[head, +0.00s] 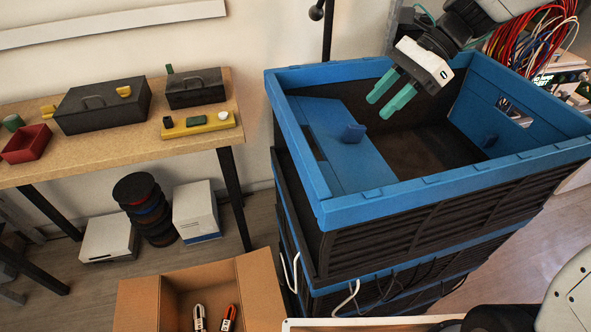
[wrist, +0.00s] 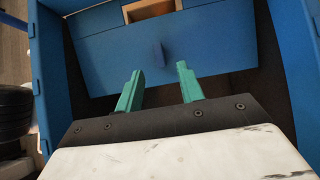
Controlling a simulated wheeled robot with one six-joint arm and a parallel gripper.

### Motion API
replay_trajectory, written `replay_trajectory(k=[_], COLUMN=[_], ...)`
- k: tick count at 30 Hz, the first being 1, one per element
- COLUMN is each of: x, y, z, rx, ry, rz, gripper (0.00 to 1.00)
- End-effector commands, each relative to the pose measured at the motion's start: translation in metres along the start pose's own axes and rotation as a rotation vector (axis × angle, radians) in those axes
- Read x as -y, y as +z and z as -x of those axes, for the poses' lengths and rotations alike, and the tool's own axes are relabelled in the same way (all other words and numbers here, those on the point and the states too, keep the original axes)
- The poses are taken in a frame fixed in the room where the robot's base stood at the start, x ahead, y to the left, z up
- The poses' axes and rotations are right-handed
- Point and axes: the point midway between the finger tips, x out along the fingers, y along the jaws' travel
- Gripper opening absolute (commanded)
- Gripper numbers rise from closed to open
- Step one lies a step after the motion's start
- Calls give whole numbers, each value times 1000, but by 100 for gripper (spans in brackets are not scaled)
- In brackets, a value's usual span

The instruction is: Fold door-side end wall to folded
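A folding crate with a blue rim (head: 440,190) and black sides stands on top of a stack at the right of the head view. Its left end wall (head: 345,160), a blue panel with a small tab (head: 353,133), leans inward into the crate. In the wrist view this panel (wrist: 110,55) and its tab (wrist: 158,55) lie ahead of the fingers. The right end wall (head: 490,105), also blue with a tab, stands upright. I cannot tell which is door-side. My gripper (head: 379,106) is open and empty over the crate, its green fingers (wrist: 160,72) apart from the tab.
A wooden table (head: 110,155) with dark toolboxes and a red bin stands at the left. An open cardboard box (head: 262,290) sits on the floor beside the crate stack. Coloured cables (head: 530,40) hang behind the right end. The crate's rim surrounds my gripper.

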Motion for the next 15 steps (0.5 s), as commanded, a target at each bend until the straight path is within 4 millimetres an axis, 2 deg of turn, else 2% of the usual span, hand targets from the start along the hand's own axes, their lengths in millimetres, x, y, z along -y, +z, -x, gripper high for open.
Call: replay_trajectory(k=[15], x=[0], y=[0], z=[42], rx=[-1], ry=[-2], rz=[0], gripper=[38])
